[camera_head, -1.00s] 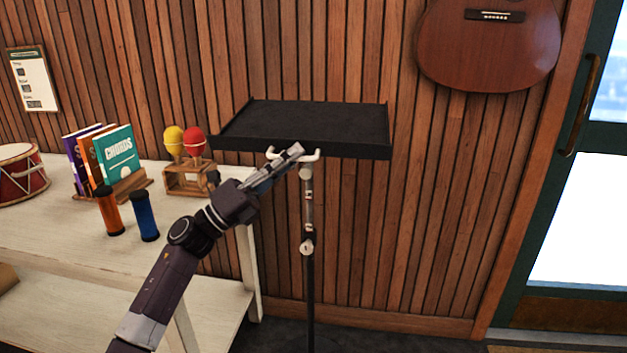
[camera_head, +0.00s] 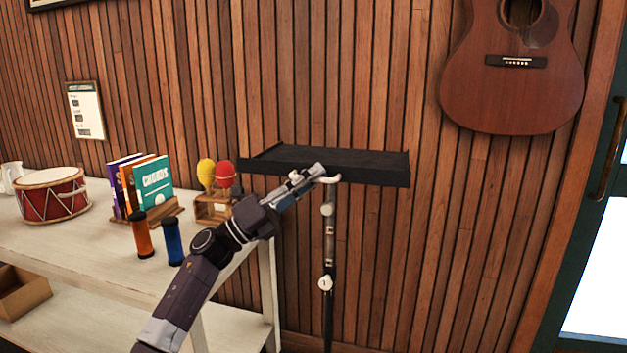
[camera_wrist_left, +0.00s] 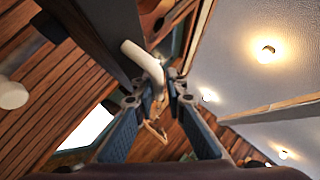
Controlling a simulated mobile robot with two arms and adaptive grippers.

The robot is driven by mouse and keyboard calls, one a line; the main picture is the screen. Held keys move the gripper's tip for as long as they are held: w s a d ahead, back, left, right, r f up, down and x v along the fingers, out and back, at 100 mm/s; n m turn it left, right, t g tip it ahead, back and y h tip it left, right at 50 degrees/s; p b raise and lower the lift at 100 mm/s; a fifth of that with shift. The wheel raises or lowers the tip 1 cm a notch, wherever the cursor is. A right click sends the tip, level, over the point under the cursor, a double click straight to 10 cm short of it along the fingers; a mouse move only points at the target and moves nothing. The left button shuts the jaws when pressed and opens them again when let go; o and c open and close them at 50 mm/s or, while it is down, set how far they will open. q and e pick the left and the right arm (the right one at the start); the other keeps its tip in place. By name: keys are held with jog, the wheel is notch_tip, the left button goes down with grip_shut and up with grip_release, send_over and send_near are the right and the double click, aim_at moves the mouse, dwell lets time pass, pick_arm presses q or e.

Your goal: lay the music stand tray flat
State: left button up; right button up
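The black music stand tray (camera_head: 370,165) sits on its thin upright stand (camera_head: 328,255) in front of the wood wall. Its top shows as a thin band in the head view, so it looks close to level. My left gripper (camera_head: 318,170) is at the middle of that edge. In the left wrist view the fingers (camera_wrist_left: 165,84) come close together around the end of a white prong (camera_wrist_left: 143,60), beside the dark tray (camera_wrist_left: 100,25). The exact contact is partly hidden. My right gripper is out of view.
A pale table (camera_head: 100,255) on the left holds a drum (camera_head: 52,195), books (camera_head: 150,182), maracas (camera_head: 226,175) and two shakers (camera_head: 173,242). A guitar (camera_head: 510,85) hangs on the wall at the upper right. The wall is close behind the tray.

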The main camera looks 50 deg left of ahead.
pick_arm(q)
jog(key=shift+o, duration=1.3)
jog(key=shift+s+d+r, duration=0.1)
jog(key=shift+f, duration=0.2)
jog(key=shift+s+a+f, duration=0.2)
jog(key=v, duration=1.1)
jog(key=shift+s, duration=0.1)
